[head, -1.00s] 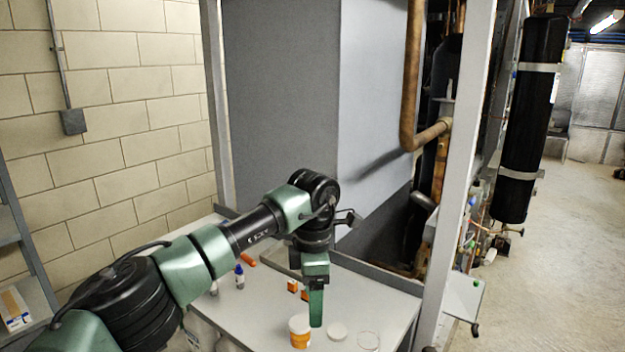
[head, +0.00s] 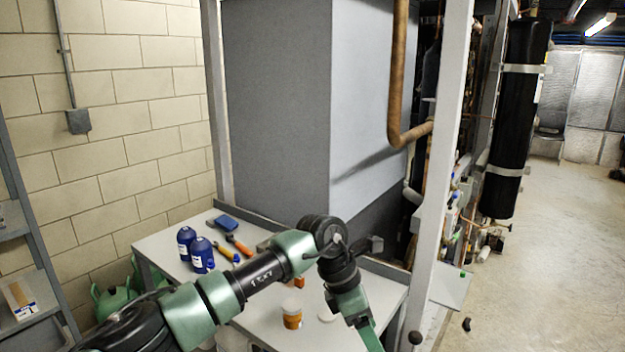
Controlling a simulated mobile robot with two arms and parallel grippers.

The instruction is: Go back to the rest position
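My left arm reaches in from the lower left over the grey table (head: 170,246). My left gripper (head: 372,343) points down at the table's front right part, with its tips near or past the bottom edge of the head view. Whether its fingers are open or shut does not show. No held thing is visible. My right gripper is not in view. An orange and white jar (head: 292,314) stands on the table to the left of the gripper, apart from it. A white round lid (head: 327,314) lies between the jar and the gripper.
Two blue bottles (head: 202,254), a blue box (head: 226,223) and orange-handled tools (head: 238,246) stand or lie at the table's left. A metal post (head: 440,180) and copper pipe (head: 398,80) rise at the right. Open floor (head: 560,250) lies far right.

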